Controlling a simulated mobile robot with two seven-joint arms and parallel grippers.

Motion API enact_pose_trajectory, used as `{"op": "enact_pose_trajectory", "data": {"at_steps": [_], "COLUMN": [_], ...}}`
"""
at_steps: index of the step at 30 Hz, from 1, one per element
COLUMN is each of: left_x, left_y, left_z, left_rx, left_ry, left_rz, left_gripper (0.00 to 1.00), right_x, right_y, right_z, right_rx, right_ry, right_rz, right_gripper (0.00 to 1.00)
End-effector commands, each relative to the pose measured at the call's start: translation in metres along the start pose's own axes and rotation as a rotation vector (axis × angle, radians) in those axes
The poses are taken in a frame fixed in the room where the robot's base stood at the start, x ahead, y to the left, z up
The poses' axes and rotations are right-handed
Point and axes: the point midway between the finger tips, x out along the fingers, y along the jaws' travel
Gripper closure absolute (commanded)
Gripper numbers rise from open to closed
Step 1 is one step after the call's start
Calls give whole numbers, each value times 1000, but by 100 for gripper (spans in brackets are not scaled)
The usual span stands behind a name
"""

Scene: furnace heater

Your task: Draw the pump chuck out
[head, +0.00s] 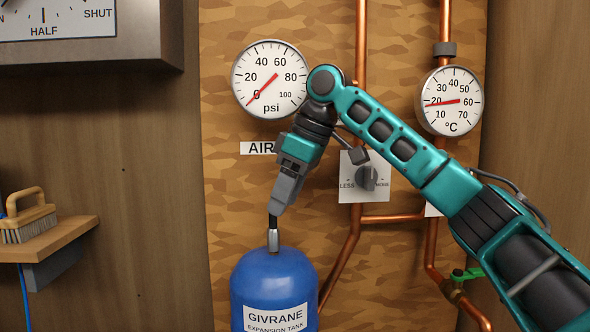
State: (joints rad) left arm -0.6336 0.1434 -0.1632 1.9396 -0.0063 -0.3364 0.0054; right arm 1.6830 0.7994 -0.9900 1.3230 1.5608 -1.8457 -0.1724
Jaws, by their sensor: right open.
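A small grey metal fitting (273,240), which looks like the pump chuck, stands upright on top of the blue expansion tank (270,278) in the head view. My right gripper (275,212) reaches down from above, its dark tips just over or around the fitting's upper end. It is open. I cannot tell whether the tips touch the fitting, and the gripper's body hides part of the space between the jaws. My left gripper is not in view.
A psi gauge (270,79) with its needle near 0 and a °C gauge (449,101) hang on the panel. A LESS/MORE knob (367,178) sits behind my right arm. Copper pipes (338,266) run beside the tank. A brush (28,216) lies on a shelf (60,240) at left.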

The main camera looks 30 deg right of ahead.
Motion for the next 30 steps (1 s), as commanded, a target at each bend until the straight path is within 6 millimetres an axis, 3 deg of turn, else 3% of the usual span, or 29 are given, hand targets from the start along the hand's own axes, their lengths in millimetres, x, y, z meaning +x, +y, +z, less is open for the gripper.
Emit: {"op": "enact_pose_trajectory", "data": {"at_steps": [3,9,23,30], "left_x": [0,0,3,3], "left_y": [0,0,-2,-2], "left_z": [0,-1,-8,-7], "left_rx": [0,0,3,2], "left_ry": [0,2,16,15], "left_rz": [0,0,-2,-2], "left_gripper": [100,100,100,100], "right_x": [24,51,63,63], "right_y": [0,0,0,0], "right_z": [1,0,0,0], "right_rx": [1,1,1,1], "right_ry": [-4,-1,1,1], "right_rz": [-1,0,0,0], "right_gripper": [46,46,46,68]}}
